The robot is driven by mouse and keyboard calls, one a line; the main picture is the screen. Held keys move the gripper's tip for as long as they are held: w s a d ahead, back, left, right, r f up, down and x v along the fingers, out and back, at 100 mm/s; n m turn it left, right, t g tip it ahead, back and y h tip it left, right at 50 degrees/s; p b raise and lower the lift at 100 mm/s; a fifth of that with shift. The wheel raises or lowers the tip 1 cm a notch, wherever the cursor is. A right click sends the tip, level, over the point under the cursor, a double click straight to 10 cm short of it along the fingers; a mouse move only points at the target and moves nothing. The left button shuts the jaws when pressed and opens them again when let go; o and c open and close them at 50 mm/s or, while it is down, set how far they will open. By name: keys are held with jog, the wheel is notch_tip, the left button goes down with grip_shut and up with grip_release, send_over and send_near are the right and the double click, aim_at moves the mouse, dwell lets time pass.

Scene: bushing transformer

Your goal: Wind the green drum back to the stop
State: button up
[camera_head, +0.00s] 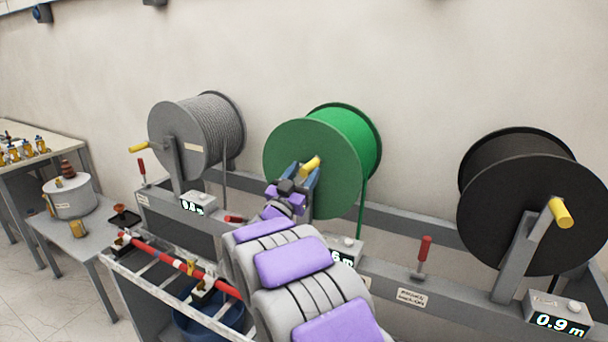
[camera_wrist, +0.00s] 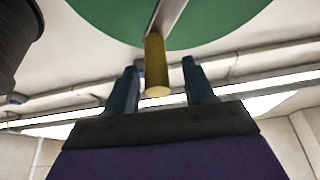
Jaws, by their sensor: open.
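The green drum (camera_head: 318,165) stands in the middle of the rack, between a grey drum and a black drum. Its yellow crank handle (camera_head: 311,164) points toward me. My gripper (camera_head: 300,182) is open at the front of the green drum, with the handle at its fingertips. In the wrist view, the yellow handle (camera_wrist: 156,68) sits between the two blue fingers of my gripper (camera_wrist: 160,72), with gaps on both sides. The green drum face (camera_wrist: 210,22) fills the top of that view. The meter (camera_head: 345,253) below the drum is partly hidden by my arm; only its last characters show.
Red levers (camera_head: 424,256) stand on the rack rail.

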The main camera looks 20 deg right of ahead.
jog(key=shift+w+d+r, duration=0.1)
jog(key=shift+w+d, duration=0.2)
jog(key=shift+d, duration=0.55)
jog(key=shift+a, duration=0.35)
jog(key=c, duration=0.4)
grip_shut()
